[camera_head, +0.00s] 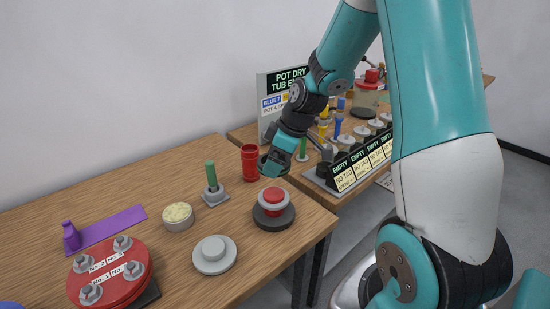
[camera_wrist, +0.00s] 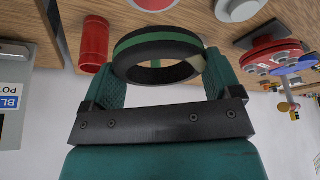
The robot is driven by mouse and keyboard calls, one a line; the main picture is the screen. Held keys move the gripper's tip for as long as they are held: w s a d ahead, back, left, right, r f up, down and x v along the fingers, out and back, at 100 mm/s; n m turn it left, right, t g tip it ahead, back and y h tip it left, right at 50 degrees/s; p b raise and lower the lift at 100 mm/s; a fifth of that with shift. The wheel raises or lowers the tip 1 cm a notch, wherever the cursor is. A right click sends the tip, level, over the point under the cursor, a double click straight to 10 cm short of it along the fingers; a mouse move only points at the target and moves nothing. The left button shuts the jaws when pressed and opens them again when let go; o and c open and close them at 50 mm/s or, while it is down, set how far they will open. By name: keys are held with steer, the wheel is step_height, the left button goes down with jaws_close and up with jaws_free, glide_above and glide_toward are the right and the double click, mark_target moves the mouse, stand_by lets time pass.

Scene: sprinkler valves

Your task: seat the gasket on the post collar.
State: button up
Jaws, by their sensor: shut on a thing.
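My gripper (camera_head: 272,163) is shut on the gasket and holds it above the table, near the red cup. In the wrist view the gasket (camera_wrist: 160,76) is a black ring with a green band, held between the two fingers (camera_wrist: 160,70). In the head view it is hard to make out against the dark fingertips. A green post (camera_head: 211,174) stands upright on a grey square base (camera_head: 216,198), left of my gripper and apart from it. A red-topped piece with a pale collar (camera_head: 273,206) sits on a black disc below my gripper. I cannot tell which is the post collar.
The red cup (camera_head: 249,163) stands close to my gripper. A grey stepped disc (camera_head: 214,254), a round tin (camera_head: 178,217), a red valve disc (camera_head: 108,273) and a purple strip (camera_head: 105,228) share the table. A second table holds a sign (camera_head: 280,100) and labelled black stands (camera_head: 342,174).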

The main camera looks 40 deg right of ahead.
mark_target(288, 167)
steer(key=shift+f+b, duration=2.9)
steer(key=shift+f, duration=0.85)
steer(key=shift+f+b, duration=0.95)
steer(key=shift+f, duration=0.2)
steer(key=o, duration=0.7)
steer(key=shift+r, duration=0.1)
steer(key=shift+o, duration=0.2)
steer(key=shift+p+v, duration=3)
steer(key=shift+v, duration=1.05)
